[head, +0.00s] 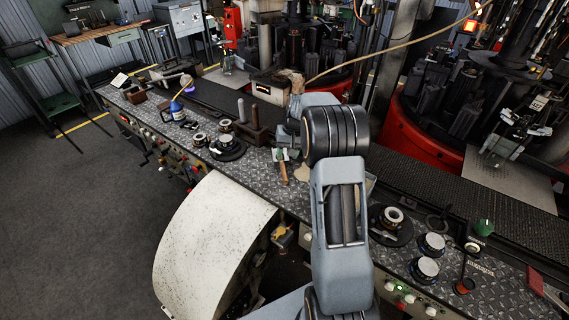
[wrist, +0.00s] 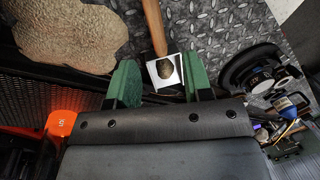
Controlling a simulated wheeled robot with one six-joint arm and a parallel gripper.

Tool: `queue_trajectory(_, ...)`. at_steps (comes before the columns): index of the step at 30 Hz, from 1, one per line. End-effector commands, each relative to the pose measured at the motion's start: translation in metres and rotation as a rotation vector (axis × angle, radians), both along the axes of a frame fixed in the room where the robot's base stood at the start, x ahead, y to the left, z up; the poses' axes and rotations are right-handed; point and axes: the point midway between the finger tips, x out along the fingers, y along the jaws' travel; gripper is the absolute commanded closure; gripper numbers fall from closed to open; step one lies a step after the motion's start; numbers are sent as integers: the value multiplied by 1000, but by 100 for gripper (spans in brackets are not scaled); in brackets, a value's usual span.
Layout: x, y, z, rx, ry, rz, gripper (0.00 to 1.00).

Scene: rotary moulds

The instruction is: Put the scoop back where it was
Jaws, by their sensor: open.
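The scoop (wrist: 154,28) has a wooden handle and a square metal pan with a brown lump or patch in it. It lies on the diamond-plate bench top, and its handle points away from my gripper in the wrist view. My gripper (wrist: 157,64) is open, with its green fingers on either side of the pan; I cannot tell whether they touch it. In the head view the scoop's handle (head: 284,174) shows just left of my arm. My gripper there is mostly hidden behind the arm.
A tan, rough mass (wrist: 65,35) lies beside the scoop. An orange object (wrist: 60,124) is at lower left in the wrist view. A rack with upright rods (head: 254,130), a round black fixture (head: 227,149) and a blue bottle (head: 177,111) stand along the bench to the left.

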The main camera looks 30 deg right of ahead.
Motion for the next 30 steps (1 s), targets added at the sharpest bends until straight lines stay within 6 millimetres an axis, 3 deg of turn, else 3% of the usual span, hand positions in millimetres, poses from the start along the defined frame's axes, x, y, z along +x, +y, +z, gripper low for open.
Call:
queue_trajectory(6,-2,-7,36,-1,-2,1,54)
queue_trajectory(12,-5,-9,56,-2,-2,3,54)
queue_trajectory(17,-23,12,82,-32,-27,27,54)
queue_trajectory(20,-51,41,105,-71,-64,62,54)
queue_trajectory(24,-105,81,126,-134,-133,119,54)
queue_trajectory(30,-181,120,129,-201,-233,196,54)
